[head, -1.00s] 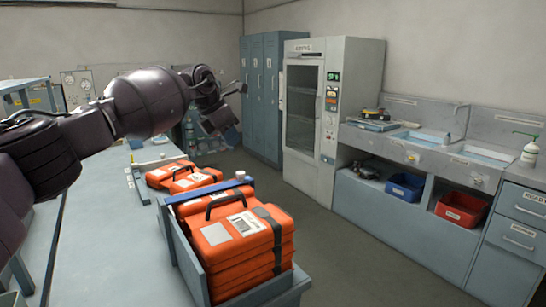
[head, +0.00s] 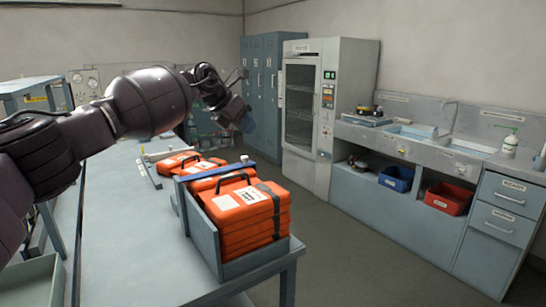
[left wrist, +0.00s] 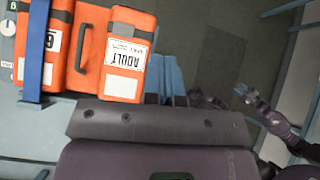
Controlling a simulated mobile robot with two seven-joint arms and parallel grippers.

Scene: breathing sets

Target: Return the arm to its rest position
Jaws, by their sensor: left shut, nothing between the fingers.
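My left arm comes in from the left in the head view, raised above the bench. Its left gripper (head: 246,122) has bluish fingertips. It hangs in the air beyond the crate of orange cases, touching nothing. In the left wrist view the fingers (left wrist: 170,76) show past the grey wrist plate, shut and empty, beside an orange case marked ADULT (left wrist: 125,55). A purple arm, which looks like my right one, shows small at the right of that view. Its gripper (left wrist: 240,89) is too small to read.
Stacked orange cases (head: 240,205) sit in a grey-blue crate (head: 202,240) on the bench (head: 120,235). More orange cases (head: 180,162) lie behind. A tall cabinet (head: 350,95), lockers (head: 262,80) and a sink counter (head: 400,205) stand across open floor (head: 345,245).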

